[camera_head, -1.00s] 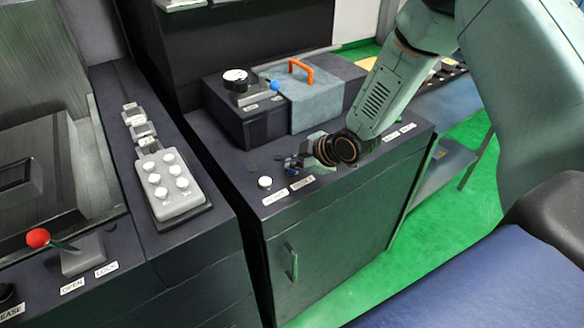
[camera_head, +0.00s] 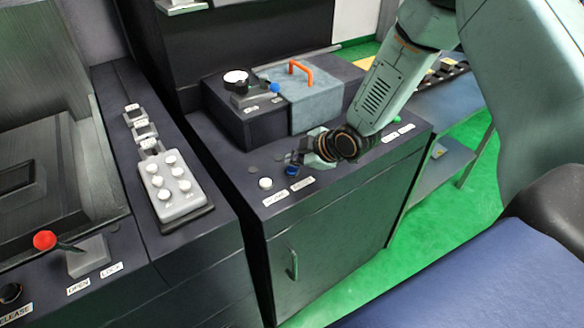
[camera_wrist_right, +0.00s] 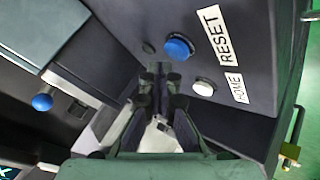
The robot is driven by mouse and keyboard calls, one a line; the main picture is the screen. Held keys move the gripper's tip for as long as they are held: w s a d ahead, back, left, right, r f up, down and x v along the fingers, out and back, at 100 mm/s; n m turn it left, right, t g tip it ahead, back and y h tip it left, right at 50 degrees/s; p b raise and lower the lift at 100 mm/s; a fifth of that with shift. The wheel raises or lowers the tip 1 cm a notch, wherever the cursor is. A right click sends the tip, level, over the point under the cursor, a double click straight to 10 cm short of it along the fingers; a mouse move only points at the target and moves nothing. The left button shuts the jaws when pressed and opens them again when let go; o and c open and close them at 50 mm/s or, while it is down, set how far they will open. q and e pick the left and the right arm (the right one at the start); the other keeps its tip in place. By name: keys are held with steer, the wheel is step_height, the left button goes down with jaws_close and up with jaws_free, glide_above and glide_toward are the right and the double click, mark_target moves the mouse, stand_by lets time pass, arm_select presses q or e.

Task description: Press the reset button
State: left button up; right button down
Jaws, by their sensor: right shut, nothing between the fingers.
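The blue reset button (camera_head: 291,171) sits on the dark cabinet top, behind its RESET label (camera_head: 302,183). In the right wrist view the blue button (camera_wrist_right: 179,47) is beside the large RESET label (camera_wrist_right: 214,35). My right gripper (camera_head: 297,158) is shut and empty, its fingertips just behind the blue button in the head view. In the wrist view the closed fingertips (camera_wrist_right: 160,72) lie just below and left of the blue button. I cannot tell whether they touch the panel. My left gripper is not in view.
Behind stands a dark box with an orange handle (camera_head: 301,67) and a blue-knobbed lever (camera_head: 275,87). A grey keypad (camera_head: 172,187) and red-knobbed lever (camera_head: 45,240) are at left.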

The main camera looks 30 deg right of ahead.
mark_target(295, 171)
steer(key=shift+r+p, duration=2.3)
steer(key=shift+r, duration=0.3)
steer(key=shift+f, duration=0.1)
steer(key=shift+s, duration=0.1)
